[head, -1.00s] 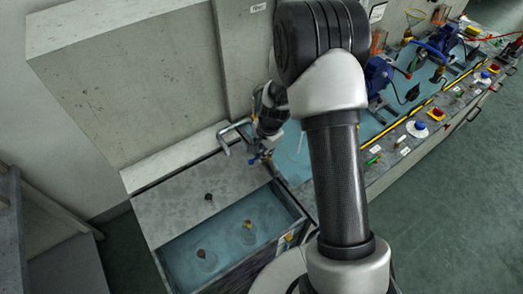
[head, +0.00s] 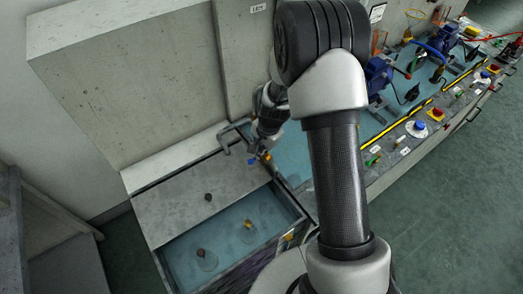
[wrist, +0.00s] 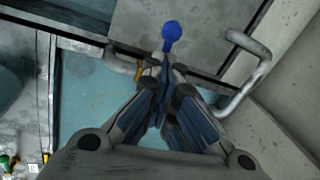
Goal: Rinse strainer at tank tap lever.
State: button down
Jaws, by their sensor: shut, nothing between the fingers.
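The tap lever has a round blue knob (wrist: 171,32), which also shows small in the head view (head: 252,162). A bent grey pipe (wrist: 245,75) runs beside it on the right in the wrist view; it also shows in the head view (head: 228,137). My gripper (wrist: 166,78) is shut and empty, its fingertips just below the knob in the wrist view. I cannot tell whether they touch the lever. An orange part (wrist: 138,70) is left of the fingertips. I cannot make out the strainer for certain; a faint yellowish curve (wrist: 118,97) lies on the blue surface, partly hidden by my fingers.
An open blue-lined drawer (head: 176,262) holds a clear round item with a dark top (head: 204,258) and another with a yellow part (head: 249,230). A black knob (head: 208,197) is on the grey top. Blue pumps (head: 377,75) and a yellow-edged bench lie right. Concrete walls stand behind.

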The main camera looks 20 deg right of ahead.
jog(key=shift+s+d+f+n+b, duration=0.1)
jog(key=shift+s+f+n+b, duration=0.2)
jog(key=shift+n+b, duration=0.4)
jog(key=c, duration=2.4)
grip_release()
jog(key=c, duration=1.7)
grip_release()
jog(key=shift+w, duration=0.1)
jog(key=shift+r, duration=0.2)
jog(key=r, duration=0.4)
jog(key=s+d+r, duration=0.1)
jog(key=r, duration=0.2)
jog(key=s+r, duration=0.1)
jog(key=r, duration=0.3)
jog(key=shift+d+r, duration=0.15)
jog(key=shift+r, duration=0.15)
